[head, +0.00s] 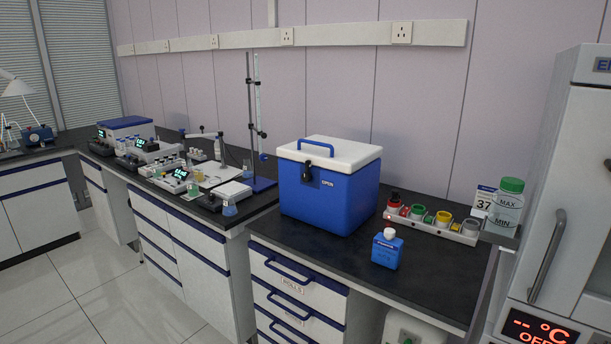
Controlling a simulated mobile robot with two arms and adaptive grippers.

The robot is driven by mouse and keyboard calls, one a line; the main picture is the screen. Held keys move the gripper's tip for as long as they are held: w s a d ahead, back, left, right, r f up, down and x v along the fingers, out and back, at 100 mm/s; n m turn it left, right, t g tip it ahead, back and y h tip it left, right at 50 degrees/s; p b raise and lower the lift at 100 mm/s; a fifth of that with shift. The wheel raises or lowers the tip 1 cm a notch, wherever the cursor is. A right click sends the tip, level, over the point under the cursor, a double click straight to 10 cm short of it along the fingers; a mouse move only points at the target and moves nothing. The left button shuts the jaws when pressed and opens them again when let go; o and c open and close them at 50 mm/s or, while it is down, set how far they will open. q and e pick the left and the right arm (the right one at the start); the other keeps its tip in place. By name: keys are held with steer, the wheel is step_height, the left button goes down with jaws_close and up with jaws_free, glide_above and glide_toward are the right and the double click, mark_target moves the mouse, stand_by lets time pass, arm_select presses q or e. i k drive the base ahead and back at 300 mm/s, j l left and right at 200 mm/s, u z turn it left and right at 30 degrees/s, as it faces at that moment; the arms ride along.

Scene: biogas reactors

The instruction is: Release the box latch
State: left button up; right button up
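A blue cooler box (322,199) with a white lid (331,154) stands on the black bench top in the middle of the head view. The lid is down on the box and has a blue handle on top. A black latch (307,172) is on the box's front face, just below the lid edge. Small white lettering that seems to read "OPEN" is beside it. The picture is too small to tell exactly how the latch sits. Neither of my grippers shows in the head view.
A blue bottle (387,248) with a white cap stands right of the box, near the front edge. Behind it is a rack (433,225) of coloured containers and a clear jar (505,208) with a green lid. A white cabinet (562,190) stands at right. A stand (257,130) is left.

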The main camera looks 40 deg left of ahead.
mark_target(307, 177)
steer(key=u, duration=1.65)
